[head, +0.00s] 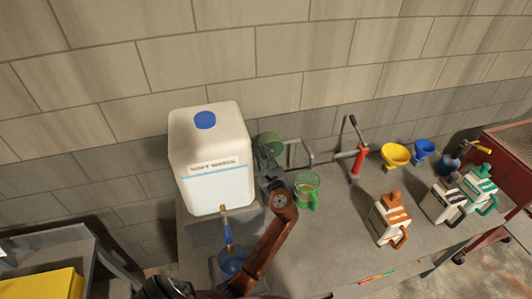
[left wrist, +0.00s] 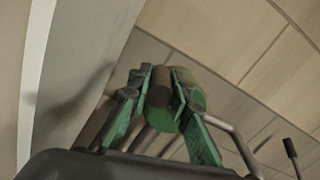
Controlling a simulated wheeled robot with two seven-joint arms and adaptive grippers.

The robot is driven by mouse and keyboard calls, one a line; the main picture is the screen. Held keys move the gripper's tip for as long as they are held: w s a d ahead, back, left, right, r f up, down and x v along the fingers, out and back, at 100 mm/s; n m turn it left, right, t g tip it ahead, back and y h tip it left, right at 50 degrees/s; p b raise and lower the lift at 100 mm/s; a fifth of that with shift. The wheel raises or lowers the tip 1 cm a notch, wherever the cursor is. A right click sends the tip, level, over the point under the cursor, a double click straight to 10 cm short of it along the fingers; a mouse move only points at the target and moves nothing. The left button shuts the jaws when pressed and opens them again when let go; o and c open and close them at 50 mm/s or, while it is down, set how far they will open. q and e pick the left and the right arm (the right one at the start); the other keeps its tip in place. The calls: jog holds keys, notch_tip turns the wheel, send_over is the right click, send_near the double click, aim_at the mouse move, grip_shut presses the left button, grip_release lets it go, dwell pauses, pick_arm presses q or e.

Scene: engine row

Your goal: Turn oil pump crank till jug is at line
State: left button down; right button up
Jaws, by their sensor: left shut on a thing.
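My left gripper (head: 268,165) reaches over the bench beside the big white water container. In the left wrist view its green-padded fingers (left wrist: 158,86) are shut on a brown cylindrical crank handle (left wrist: 158,95). Behind the handle is the round green body of the oil pump (left wrist: 192,110), which also shows in the head view (head: 271,141). A bent grey pipe (head: 304,147) comes from the pump toward the right. A clear jug with a green handle (head: 308,188) stands upright on the bench below the pipe, right of my gripper. Its line and level are too small to tell. My right gripper is not seen.
The white container (head: 210,150) with a blue cap stands close left of my gripper. A red tool with a lever (head: 357,158), yellow funnel (head: 395,155), blue funnel (head: 424,148) and several small jugs (head: 389,218) stand to the right. The front middle bench (head: 330,245) is clear.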

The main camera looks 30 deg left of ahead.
pick_arm(q)
jog(key=shift+s+a+f+n, duration=0.1)
jog(key=shift+f+n, duration=0.1)
jog(key=shift+n, duration=0.2)
jog(key=c, duration=1.8)
grip_release()
jog(key=shift+o, duration=0.2)
jog(key=v, duration=1.2)
